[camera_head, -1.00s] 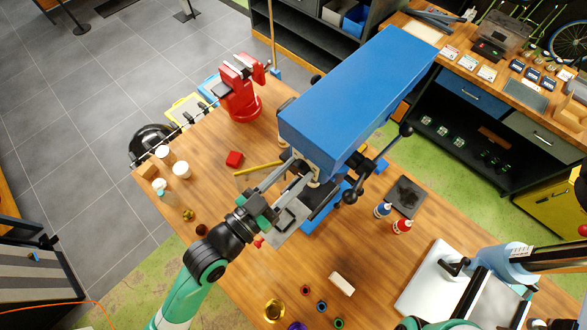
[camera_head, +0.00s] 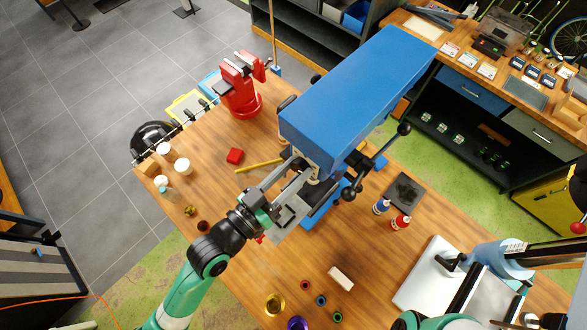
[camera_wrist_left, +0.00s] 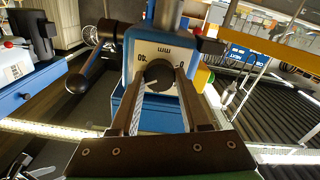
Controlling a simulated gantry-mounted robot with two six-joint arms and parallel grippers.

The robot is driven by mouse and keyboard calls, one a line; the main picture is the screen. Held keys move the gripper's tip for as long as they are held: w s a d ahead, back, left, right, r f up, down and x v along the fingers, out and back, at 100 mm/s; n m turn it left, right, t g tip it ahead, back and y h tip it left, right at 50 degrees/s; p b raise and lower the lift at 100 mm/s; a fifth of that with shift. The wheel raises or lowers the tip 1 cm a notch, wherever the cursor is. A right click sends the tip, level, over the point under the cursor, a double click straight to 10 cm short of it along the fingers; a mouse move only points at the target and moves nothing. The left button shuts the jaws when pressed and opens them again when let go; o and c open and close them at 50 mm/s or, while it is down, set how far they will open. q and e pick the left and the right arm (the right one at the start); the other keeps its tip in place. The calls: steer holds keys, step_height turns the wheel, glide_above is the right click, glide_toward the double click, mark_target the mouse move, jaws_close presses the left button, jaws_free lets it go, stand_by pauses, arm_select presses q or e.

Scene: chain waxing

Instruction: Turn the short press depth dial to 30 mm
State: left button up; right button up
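The blue press (camera_head: 355,95) stands on the wooden bench in the head view. In the left wrist view its blue front housing carries a pale scale plate with upside-down "mm" and number marks, and a dark round dial (camera_wrist_left: 158,75) in the middle. The dial's pointer reading is too small to tell. My left gripper (camera_head: 301,171) reaches the press front below the head. Its two fingers (camera_wrist_left: 161,73) stand apart on either side of the dial; whether they touch it is unclear. My right arm (camera_head: 445,321) shows only at the lower edge; its fingertips are not clearly visible.
A lever with dark ball knobs (camera_head: 348,195) sticks out from the press. A red vise (camera_head: 240,90) stands behind.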

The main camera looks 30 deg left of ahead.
arm_select(q)
steer(key=o, duration=0.5)
steer(key=shift+c, duration=0.2)
steer(key=shift+s, duration=0.1)
steer(key=b+v, duration=0.1)
steer(key=v, duration=1)
steer(key=shift+s+b, duration=0.2)
steer(key=shift+b, duration=0.15)
